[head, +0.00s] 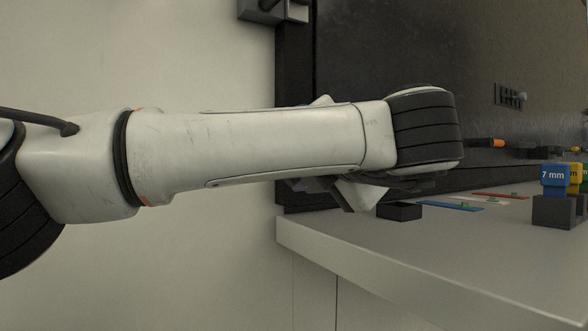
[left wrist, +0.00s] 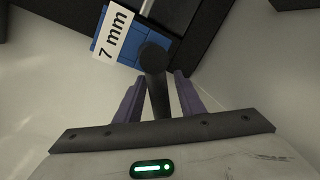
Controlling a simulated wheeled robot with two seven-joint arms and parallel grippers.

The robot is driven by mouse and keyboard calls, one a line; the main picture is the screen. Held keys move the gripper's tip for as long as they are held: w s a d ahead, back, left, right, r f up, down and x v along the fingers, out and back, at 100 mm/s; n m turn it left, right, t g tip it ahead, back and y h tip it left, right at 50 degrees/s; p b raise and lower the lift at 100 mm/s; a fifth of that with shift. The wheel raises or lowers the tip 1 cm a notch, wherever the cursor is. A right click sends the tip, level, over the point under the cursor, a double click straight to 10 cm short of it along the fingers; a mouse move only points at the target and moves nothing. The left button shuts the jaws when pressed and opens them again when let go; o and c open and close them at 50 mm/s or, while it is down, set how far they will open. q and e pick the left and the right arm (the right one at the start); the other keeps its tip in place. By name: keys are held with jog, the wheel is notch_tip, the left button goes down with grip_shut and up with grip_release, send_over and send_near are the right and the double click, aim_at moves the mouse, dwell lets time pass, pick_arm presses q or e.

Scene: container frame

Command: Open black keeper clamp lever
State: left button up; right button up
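In the left wrist view, a black lever (left wrist: 155,60) with a rounded end runs between the two purple fingers of my left gripper (left wrist: 160,76). The fingers are apart, with a gap visible on each side of the lever, so the gripper looks open around it. Whether the lever touches either finger deeper in is hard to tell. A blue block (left wrist: 116,36) with a white "7 mm" label lies just beyond the fingertips. In the head view my left arm hides the lever and most of the gripper. My right gripper is in neither view.
A grey-white worktop (head: 430,245) spans the lower right of the head view. On it are a black block (head: 399,211), flat coloured strips (head: 452,206) and a blue "7 mm" block (head: 554,178) on a dark stand. A dark panel (head: 400,50) stands behind.

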pick_arm(q)
jog(key=v, duration=1)
jog(key=shift+d, duration=0.1)
jog(key=shift+c, duration=0.2)
